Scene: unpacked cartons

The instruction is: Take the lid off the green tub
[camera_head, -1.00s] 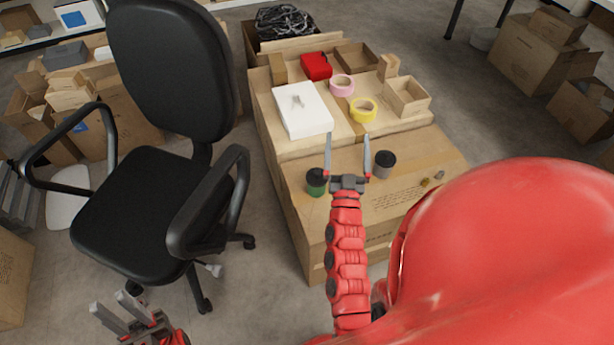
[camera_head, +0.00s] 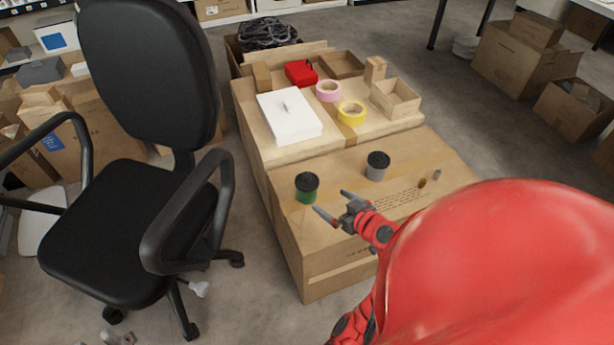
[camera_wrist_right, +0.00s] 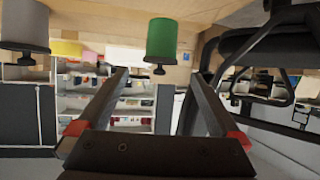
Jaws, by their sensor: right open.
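The green tub (camera_head: 306,195) with its black lid (camera_head: 306,180) stands upright near the left edge of the large carton's lower top. The lid is on the tub. In my right wrist view the tub (camera_wrist_right: 162,38) appears upside down, its dark knobbed lid (camera_wrist_right: 158,60) pointing down between the finger lines. My right gripper (camera_head: 330,201) is open and empty, just right of the tub, fingers pointing left toward it; they look apart from it. My left gripper (camera_head: 117,338) barely shows at the bottom edge, too cut off to judge.
A grey tub (camera_head: 376,172) with a black lid stands right of the green one. Two small items (camera_head: 430,179) lie further right. Behind are a white box (camera_head: 290,118), yellow tape (camera_head: 352,112) and pink tape (camera_head: 329,91). An office chair (camera_head: 125,210) stands at left.

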